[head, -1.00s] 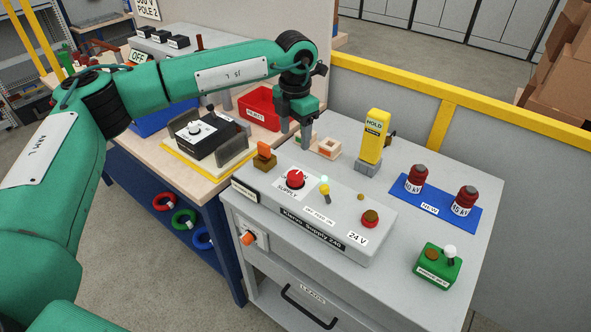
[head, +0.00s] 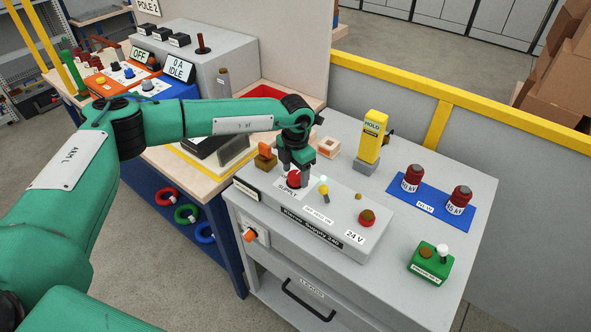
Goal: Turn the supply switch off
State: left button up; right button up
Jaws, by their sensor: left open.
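The supply switch (head: 294,180) is a round red knob on a white plate labelled SUPPLY. It sits at the left end of the grey supply box (head: 345,222), which is marked 24 V and stands on the grey cabinet. My left gripper (head: 295,168) points down at the red knob, with its open fingers right above or around it. I cannot tell whether the fingers touch the knob. The gripper hides the knob's upper part and the marking behind it. My right gripper is not in view.
Around the knob stand an orange block (head: 265,157), a yellow HOLD post (head: 371,137) and a red button (head: 366,217). A blue mat (head: 430,197) with two dark red parts and a green box (head: 431,264) lie at the right. A yellow rail (head: 470,110) runs behind the cabinet.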

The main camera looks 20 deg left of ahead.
pick_arm(q)
jog(key=shift+c, duration=0.2)
jog(key=c, duration=0.9)
